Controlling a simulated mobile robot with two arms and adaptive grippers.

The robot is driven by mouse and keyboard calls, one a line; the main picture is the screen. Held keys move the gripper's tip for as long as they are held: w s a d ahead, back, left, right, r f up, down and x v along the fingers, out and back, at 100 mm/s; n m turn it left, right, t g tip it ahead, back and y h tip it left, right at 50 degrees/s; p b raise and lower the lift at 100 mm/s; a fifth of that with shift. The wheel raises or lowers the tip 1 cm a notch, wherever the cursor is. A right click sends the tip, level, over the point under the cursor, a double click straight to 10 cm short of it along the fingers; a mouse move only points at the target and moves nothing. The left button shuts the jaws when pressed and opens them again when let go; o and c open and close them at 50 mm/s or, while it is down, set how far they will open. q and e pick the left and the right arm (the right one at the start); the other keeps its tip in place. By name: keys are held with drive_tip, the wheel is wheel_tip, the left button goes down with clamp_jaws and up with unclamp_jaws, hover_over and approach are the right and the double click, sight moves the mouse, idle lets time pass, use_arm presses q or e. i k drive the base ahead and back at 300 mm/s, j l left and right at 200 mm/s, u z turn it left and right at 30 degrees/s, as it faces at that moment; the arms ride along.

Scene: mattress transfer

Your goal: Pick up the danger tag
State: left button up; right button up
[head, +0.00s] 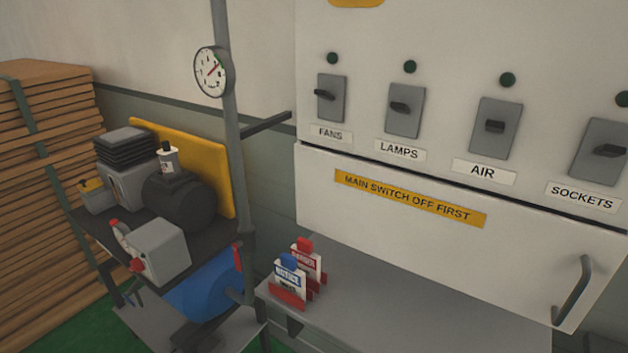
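The danger tag (311,263) is a white and red card with a red top piece. It stands upright in a red holder near the left end of a grey shelf (420,317). A second tag (290,281), white and blue with a blue top piece, stands in front of it and to its left, in a red holder. This second tag hides part of the danger tag's left side and base. Neither of my grippers is in view.
A white switch cabinet (525,245) with several grey switches and a handle (573,290) rises behind the shelf. A vertical pipe (236,170) with a gauge (212,72) and a machine (180,200) stand left. The shelf right of the tags is clear.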

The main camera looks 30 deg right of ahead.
sight(309, 262)
drive_tip(key=i+j+z, duration=0.1)
drive_tip(key=z, duration=0.25)
drive_tip(key=j+z, duration=0.1)
drive_tip(key=z, duration=0.3)
drive_tip(key=i+j+z, duration=0.1)
drive_tip(key=z, duration=0.25)
